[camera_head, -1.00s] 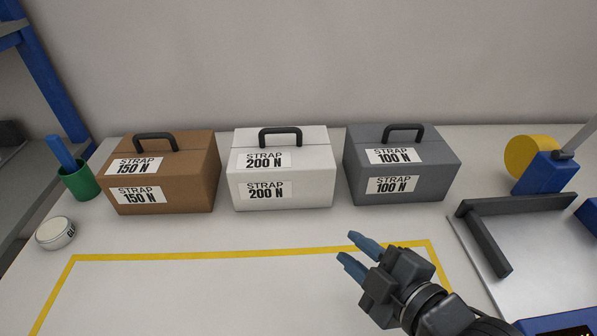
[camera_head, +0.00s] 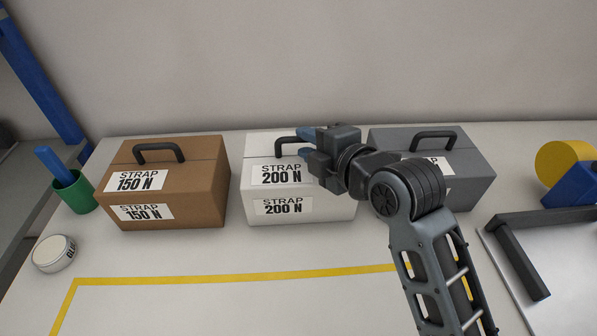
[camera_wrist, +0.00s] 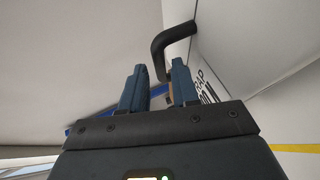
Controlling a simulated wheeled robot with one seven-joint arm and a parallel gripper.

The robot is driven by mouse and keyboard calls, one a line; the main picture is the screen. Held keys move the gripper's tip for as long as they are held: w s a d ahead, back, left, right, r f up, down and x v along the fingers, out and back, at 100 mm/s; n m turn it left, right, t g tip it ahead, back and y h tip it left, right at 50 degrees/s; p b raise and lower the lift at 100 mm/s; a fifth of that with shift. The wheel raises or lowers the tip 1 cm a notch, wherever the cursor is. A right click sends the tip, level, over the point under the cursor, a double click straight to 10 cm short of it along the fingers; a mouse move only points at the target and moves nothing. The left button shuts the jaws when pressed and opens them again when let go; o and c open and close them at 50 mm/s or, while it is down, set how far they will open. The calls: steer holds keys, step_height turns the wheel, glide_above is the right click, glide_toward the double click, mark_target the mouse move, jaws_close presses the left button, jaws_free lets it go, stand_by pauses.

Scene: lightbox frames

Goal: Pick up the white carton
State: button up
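The white carton (camera_head: 301,210) with "STRAP 200 N" labels stands upright on the table, between the brown and grey cartons. Its black handle (camera_head: 281,142) rises from the top. My gripper (camera_head: 299,142) is at handle height at the handle's right side, fingers pointing left. In the wrist view my gripper (camera_wrist: 157,66) has its two blue fingers apart, and the dark handle (camera_wrist: 172,40) bends just beyond and between the fingertips. I cannot tell whether the fingers touch it. My arm hides the carton's right part in the head view.
A brown "150 N" carton (camera_head: 205,200) stands left, a grey carton (camera_head: 470,185) right, partly behind my arm. A green cup (camera_head: 75,193) and a round tin (camera_head: 54,254) are at left. A dark L-shaped bar (camera_head: 520,262) and yellow roll (camera_head: 562,160) are at right. The yellow-taped area is clear.

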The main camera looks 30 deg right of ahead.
mark_target(302, 141)
steer(key=shift+p+x, duration=0.3)
steer(key=shift+x, duration=1.55)
steer(key=shift+s, duration=0.1)
steer(key=shift+c, duration=0.4)
jaws_close()
